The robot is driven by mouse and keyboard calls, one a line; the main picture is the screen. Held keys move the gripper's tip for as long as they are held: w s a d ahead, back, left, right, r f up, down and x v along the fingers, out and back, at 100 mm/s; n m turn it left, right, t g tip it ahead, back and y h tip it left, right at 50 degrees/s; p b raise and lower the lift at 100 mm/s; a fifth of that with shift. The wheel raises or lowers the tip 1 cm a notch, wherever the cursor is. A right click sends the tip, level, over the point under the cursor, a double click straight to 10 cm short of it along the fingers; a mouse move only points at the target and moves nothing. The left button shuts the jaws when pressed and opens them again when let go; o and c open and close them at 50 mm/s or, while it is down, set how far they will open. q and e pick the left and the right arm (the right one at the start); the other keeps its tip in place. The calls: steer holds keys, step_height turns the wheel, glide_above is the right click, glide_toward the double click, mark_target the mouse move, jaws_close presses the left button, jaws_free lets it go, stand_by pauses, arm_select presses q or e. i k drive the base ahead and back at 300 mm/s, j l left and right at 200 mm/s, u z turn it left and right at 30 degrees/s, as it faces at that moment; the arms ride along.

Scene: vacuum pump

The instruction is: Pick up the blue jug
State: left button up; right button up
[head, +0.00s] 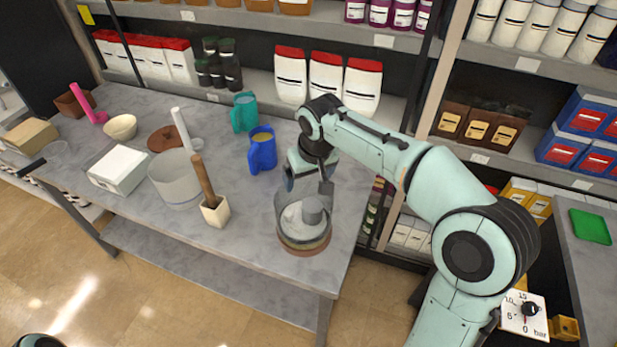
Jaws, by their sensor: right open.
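A teal jug (244,112) stands behind the blue jug. A clear round vessel (303,222) is below my right gripper. A wooden-handled tool in a white block (215,211), a glass bowl (176,178) and a white box (119,169) stand to the left. Shelves line the back.

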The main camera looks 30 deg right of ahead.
mark_target(261, 156)
steer(key=k, duration=1)
